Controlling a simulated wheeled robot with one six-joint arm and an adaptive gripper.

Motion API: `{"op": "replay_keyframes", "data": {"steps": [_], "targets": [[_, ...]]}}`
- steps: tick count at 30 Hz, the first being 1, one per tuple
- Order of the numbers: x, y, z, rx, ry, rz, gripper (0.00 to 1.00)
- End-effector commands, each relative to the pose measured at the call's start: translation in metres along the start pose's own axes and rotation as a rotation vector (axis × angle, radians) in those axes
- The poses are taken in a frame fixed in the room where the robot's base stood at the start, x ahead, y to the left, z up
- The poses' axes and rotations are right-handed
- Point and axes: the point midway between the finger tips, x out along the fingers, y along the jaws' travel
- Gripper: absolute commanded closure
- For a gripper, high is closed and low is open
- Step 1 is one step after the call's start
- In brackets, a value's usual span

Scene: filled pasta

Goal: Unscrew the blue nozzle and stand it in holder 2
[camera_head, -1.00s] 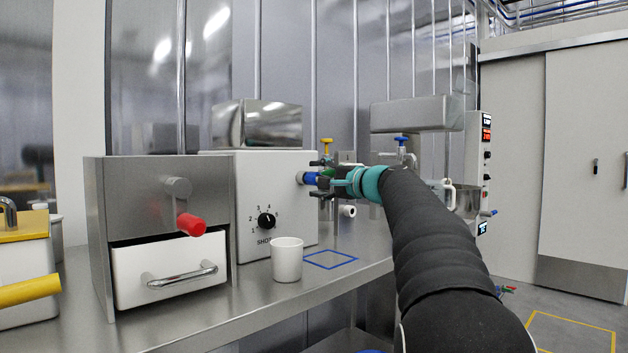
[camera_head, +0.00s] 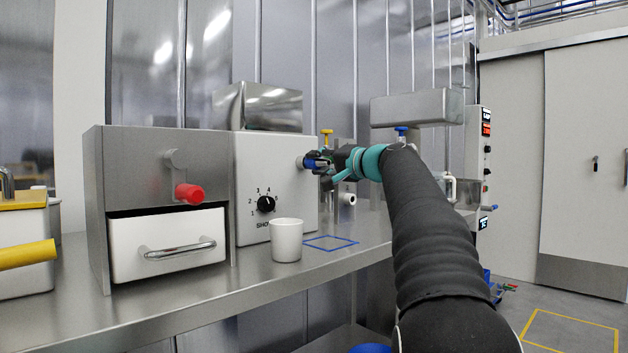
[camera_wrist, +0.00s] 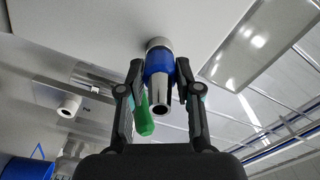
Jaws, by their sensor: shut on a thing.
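The blue nozzle (camera_wrist: 158,68) has a blue collar and a metal tip with a dark opening. In the wrist view it meets a pale round fitting on the white machine face. My gripper (camera_wrist: 158,72) has a finger on each side of the blue collar and is shut on it. In the head view the blue nozzle (camera_head: 310,163) shows at the machine's right side, with my gripper (camera_head: 318,163) around it. A green part (camera_wrist: 145,118) lies beside the left finger in the wrist view. I cannot make out holder 2 for certain.
The white machine (camera_head: 275,190) has a numbered dial. A white cup (camera_head: 287,240) stands on the steel counter (camera_head: 200,300), left of a blue outlined square (camera_head: 331,243). A steel box with a red-tipped handle (camera_head: 190,194) stands left. A yellow-topped valve (camera_head: 327,133) is behind my gripper.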

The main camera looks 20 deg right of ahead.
Motion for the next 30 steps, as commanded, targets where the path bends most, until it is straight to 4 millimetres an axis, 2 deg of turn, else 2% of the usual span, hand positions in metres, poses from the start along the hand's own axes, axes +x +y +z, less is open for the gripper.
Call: {"op": "replay_keyframes", "data": {"steps": [1, 6, 9, 22, 30], "targets": [[0.0000, 0.0070, 0.0037, -0.087, 0.001, -0.002, 1.00], [-0.0001, 0.0048, 0.0023, -0.361, 0.000, 0.000, 1.00], [-0.0001, 0.0029, 0.0013, -0.464, -0.001, 0.000, 1.00], [-0.0001, 0.0020, 0.0008, -0.542, -0.002, 0.001, 1.00], [-0.0003, 0.0040, 0.0013, -0.923, -0.001, 0.001, 1.00]]}}
